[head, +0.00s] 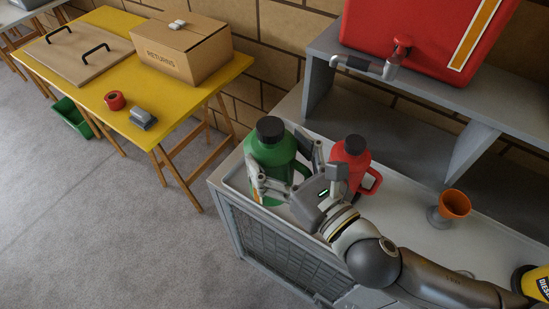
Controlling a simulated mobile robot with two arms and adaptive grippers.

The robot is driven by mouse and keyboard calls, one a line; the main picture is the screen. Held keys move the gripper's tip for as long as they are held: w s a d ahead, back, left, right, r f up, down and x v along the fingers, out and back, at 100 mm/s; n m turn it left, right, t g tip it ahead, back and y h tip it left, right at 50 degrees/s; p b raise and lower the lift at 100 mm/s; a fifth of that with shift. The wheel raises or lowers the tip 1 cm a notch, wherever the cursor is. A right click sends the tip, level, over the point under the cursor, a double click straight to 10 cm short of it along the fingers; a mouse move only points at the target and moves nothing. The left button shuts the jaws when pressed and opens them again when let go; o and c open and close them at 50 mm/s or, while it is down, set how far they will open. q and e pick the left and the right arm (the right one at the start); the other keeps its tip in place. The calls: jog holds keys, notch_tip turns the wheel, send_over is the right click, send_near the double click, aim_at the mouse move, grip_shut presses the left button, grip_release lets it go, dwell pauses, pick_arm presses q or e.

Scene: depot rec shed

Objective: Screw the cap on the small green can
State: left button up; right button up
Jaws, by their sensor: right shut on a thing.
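A green can (266,158) with a handle on its right side stands upright at the left end of the grey bench top. A black cap (270,130) sits on its neck; I cannot tell how tight it is. My right gripper (284,163) reaches in from the right, its fingers either side of the can's body, and is shut on the green can. The gripper hides part of the can's lower right side and handle. My left gripper is not in view.
A red can (350,162) with a dark cap stands just right of the green can, close behind my gripper. An orange cup (454,204) on a grey base is farther right. A shelf (425,92) bears a red tank (425,30) with a tap. A yellow table (90,88) stands left.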

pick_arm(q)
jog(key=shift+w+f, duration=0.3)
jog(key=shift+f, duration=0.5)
pick_arm(e)
jog(key=w+f, duration=0.8)
jog(key=w, duration=0.3)
jog(key=shift+w+f, duration=0.2)
jog(key=shift+w, duration=0.2)
jog(key=shift+d, duration=0.1)
pick_arm(q)
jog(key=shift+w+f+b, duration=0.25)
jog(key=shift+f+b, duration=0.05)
jog(key=shift+b, duration=0.2)
pick_arm(e)
jog(key=f, duration=0.3)
jog(key=shift+w+f, duration=0.25)
jog(key=shift+f, duration=0.05)
jog(key=shift+f, duration=0.2)
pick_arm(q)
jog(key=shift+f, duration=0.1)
pick_arm(e)
jog(key=o, duration=2)
jog(key=shift+f, duration=0.1)
